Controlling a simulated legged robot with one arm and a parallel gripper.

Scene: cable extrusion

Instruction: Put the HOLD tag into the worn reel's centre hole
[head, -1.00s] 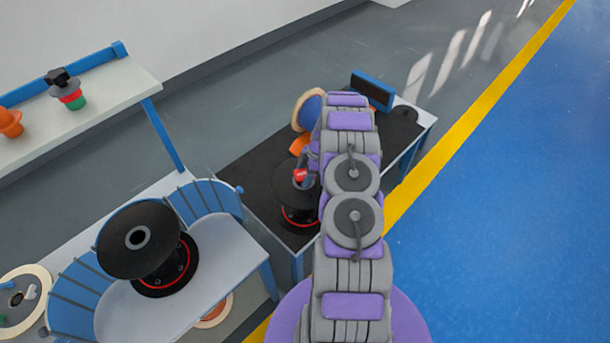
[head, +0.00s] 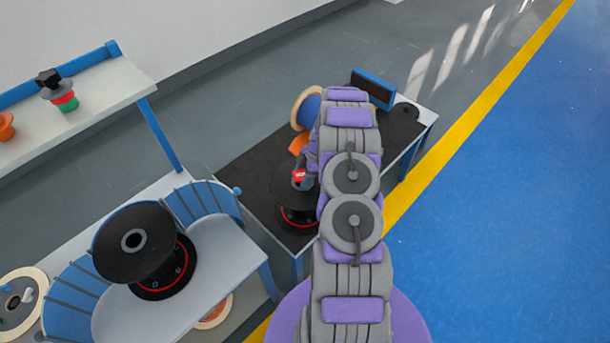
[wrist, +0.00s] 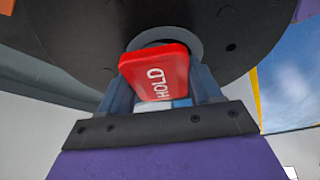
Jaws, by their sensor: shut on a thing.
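The red HOLD tag (wrist: 156,76) is held between the fingers of my gripper (wrist: 163,90) in the wrist view, its white lettering facing the camera. Behind it is a black reel flange (wrist: 90,35) with a grey-rimmed centre hole (wrist: 186,45). The tag overlaps the hole in the picture; its far end is hidden, so I cannot tell whether any of it is inside. In the head view the tag (head: 299,176) shows as a small red patch above the black reel (head: 290,198) with a red band, on the dark-topped bench. My arm partly covers that reel.
Another black reel (head: 134,240) stands tilted on a pale table with blue slatted guards (head: 207,203) at left. A blue-faced spool (head: 308,108), an orange piece (head: 298,144) and a blue-framed box (head: 372,88) are farther back on the bench (head: 250,172). Blue floor at right is clear.

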